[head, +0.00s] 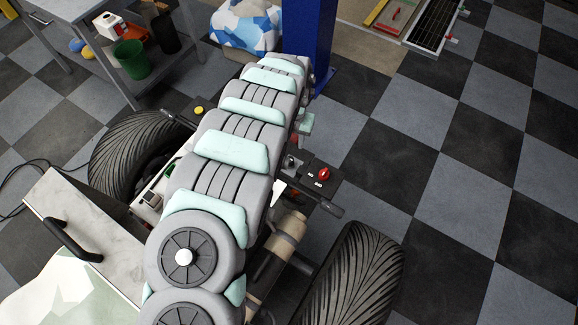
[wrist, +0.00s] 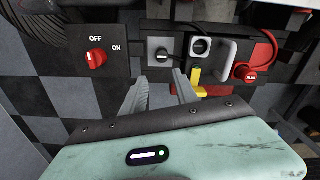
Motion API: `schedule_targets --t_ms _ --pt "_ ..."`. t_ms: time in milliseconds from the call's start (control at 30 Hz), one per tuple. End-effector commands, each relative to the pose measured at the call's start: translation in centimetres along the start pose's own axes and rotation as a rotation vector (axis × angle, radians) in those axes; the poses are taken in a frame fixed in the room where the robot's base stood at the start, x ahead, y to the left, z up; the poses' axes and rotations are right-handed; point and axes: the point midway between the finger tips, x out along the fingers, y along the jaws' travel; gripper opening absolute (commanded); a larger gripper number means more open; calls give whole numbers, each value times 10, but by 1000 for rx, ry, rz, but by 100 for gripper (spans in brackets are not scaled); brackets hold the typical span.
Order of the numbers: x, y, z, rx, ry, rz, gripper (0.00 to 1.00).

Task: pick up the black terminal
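In the wrist view, a small black round piece on a grey block (wrist: 162,53) sits just beyond my fingertips. A second black round piece with a pale ring (wrist: 200,46) is to its right. I cannot tell for sure which is the black terminal. My gripper (wrist: 161,77) has its two grey fingers apart with nothing between them, pointing at the grey block and seemingly short of it. In the head view my arm covers the gripper. A grey block with a dark top (head: 291,162) shows there beside my arm.
A red OFF/ON switch (wrist: 96,58) is left of the block. A grey loop handle (wrist: 226,58), a yellow piece (wrist: 197,82) and a red plug with cable (wrist: 249,72) are to the right. Large tyres (head: 352,275) flank the vehicle; open checkered floor lies right.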

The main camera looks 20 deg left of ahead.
Motion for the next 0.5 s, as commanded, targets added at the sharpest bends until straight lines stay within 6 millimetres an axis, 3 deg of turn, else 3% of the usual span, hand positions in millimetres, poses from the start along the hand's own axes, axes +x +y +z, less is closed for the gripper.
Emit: schedule_targets --t_ms 133,400,500 --pt "9 -5 12 -2 -34 -6 35" --pt "48 -5 12 -2 -32 -4 35" --pt "54 -5 11 -2 -29 -6 35"
